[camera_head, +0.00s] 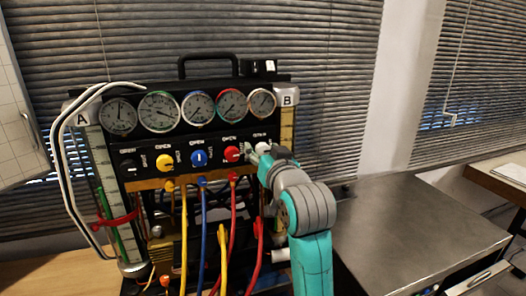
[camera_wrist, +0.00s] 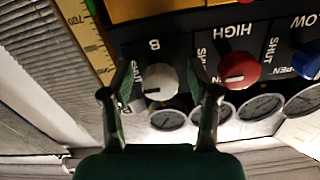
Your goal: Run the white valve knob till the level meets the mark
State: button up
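The white valve knob (camera_wrist: 160,82) sits under the letter B in the wrist view, which shows the panel upside down. My gripper (camera_wrist: 161,78) is open, with one finger on each side of the knob and a visible gap to it. In the head view my gripper (camera_head: 260,153) is at the right end of the knob row, and the white knob (camera_head: 263,146) shows just above it. Tube B's yellowish scale (camera_head: 287,128) stands right of the panel; it also shows in the wrist view (camera_wrist: 85,35) with the number 700. I cannot make out its level or mark.
Red (camera_head: 231,154), blue (camera_head: 198,158), yellow (camera_head: 164,162) and black knobs line the panel leftward. Several round gauges (camera_head: 197,108) sit above. Coloured hoses hang below. Tube A (camera_head: 110,185) stands at the left. A grey table (camera_head: 420,225) is clear at the right.

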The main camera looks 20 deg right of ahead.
grip_shut()
jog(key=shift+n, duration=0.4)
jog(key=n, duration=0.3)
jog(key=shift+n, duration=0.4)
jog(key=n, duration=0.4)
jog(key=shift+n, duration=0.3)
jog(key=n, duration=0.4)
jog(key=shift+d, duration=0.1)
jog(key=n, duration=0.4)
jog(key=shift+n, duration=0.3)
